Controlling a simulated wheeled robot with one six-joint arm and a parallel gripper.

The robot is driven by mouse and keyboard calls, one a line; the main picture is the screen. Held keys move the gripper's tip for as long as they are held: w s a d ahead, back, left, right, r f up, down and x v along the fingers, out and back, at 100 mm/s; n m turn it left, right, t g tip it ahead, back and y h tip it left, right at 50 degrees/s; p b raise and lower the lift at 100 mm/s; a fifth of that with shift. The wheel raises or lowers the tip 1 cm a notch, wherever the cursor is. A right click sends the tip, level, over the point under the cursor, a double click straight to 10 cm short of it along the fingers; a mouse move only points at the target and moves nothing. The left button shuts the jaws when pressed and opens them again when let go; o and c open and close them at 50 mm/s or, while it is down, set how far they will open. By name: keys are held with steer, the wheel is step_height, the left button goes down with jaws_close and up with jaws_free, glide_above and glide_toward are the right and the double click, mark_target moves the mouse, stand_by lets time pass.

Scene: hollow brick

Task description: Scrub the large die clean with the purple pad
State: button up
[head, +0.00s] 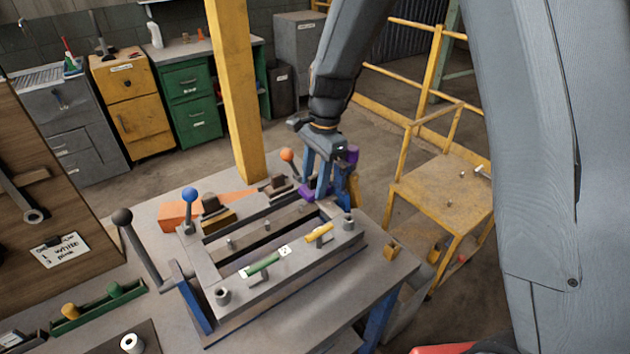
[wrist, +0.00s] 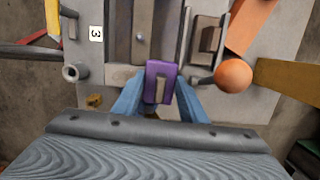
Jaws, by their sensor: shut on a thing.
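My gripper (head: 322,195) is at the far right corner of a large grey metal frame (head: 235,293) on the bench. In the wrist view its blue fingers (wrist: 158,98) are closed on the purple pad (wrist: 153,69), which has a grey grip. The pad also shows in the head view (head: 305,194), low beside the frame's corner. I cannot tell whether it touches the metal. The frame has long bars, a green handle (head: 262,266) and a yellow handle (head: 319,233). I cannot tell for sure which part is the large die.
An orange ball knob (wrist: 234,75) is close to the right of my gripper in the wrist view. A blue ball lever (head: 190,196) and a dark ball lever (head: 122,217) stand up at the left. A yellow post (head: 238,90) rises behind the bench. A yellow stand (head: 440,190) is at right.

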steer(key=shift+s+d+f, duration=0.1)
steer(key=shift+s+d, duration=0.65)
steer(key=shift+s, duration=0.35)
steer(key=shift+s+d+r, duration=0.1)
steer(key=shift+s+d, duration=0.7)
steer(key=shift+s, duration=0.3)
steer(key=shift+s+d+f, duration=0.1)
steer(key=shift+s+d, duration=0.65)
steer(key=shift+s, duration=0.35)
steer(key=shift+r, duration=3.05)
steer(key=shift+r, duration=0.1)
step_height(320, 180, up, 3)
steer(key=shift+f, duration=0.1)
steer(key=shift+f, duration=0.1)
steer(key=b, duration=0.3)
glide_above(333, 213)
steer(key=shift+w+d+f, duration=0.1)
steer(key=shift+w+f, duration=0.05)
steer(key=shift+f, duration=3.2)
